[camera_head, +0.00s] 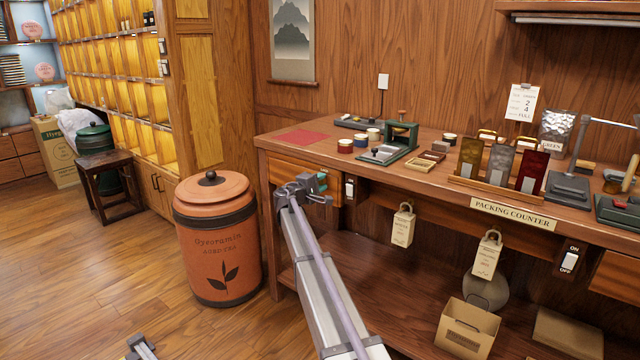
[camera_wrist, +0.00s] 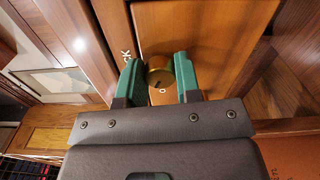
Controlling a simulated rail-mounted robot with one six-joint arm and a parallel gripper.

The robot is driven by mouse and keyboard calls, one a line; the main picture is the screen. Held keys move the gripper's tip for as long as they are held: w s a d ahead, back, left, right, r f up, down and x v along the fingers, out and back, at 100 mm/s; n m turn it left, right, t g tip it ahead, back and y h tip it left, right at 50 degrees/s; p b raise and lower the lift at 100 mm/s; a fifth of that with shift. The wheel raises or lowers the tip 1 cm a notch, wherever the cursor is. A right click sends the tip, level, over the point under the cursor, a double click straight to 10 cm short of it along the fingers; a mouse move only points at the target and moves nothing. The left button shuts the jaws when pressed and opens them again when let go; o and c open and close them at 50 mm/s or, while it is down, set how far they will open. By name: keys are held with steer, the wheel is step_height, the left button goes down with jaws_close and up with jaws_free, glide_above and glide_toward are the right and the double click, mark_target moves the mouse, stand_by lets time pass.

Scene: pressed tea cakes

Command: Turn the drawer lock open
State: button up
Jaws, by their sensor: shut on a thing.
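The drawer lock (camera_wrist: 160,70) is a round brass knob on the wooden drawer front (camera_wrist: 185,30). In the wrist view it sits between the two green fingertips of my gripper (camera_wrist: 159,80), which is shut on it. A dark slot shows on the knob's face. White letters, partly hidden, show on the wood near the fingers. In the head view my gripper (camera_head: 320,183) is at the drawer front (camera_head: 287,174) under the left end of the counter. The lock itself is hidden there.
The packing counter (camera_head: 370,172) carries tins, a small green press and packets. A large orange tea canister (camera_head: 217,240) stands on the floor left of my arm. A white switch (camera_head: 349,189) is just right of my gripper. Tags hang under the counter edge.

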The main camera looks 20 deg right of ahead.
steer(key=n, duration=0.5)
steer(key=shift+n, duration=0.3)
stand_by(0.4)
steer(key=o, duration=0.9)
steer(key=v, duration=1)
steer(key=shift+s+a, duration=0.15)
steer(key=shift+a, duration=0.2)
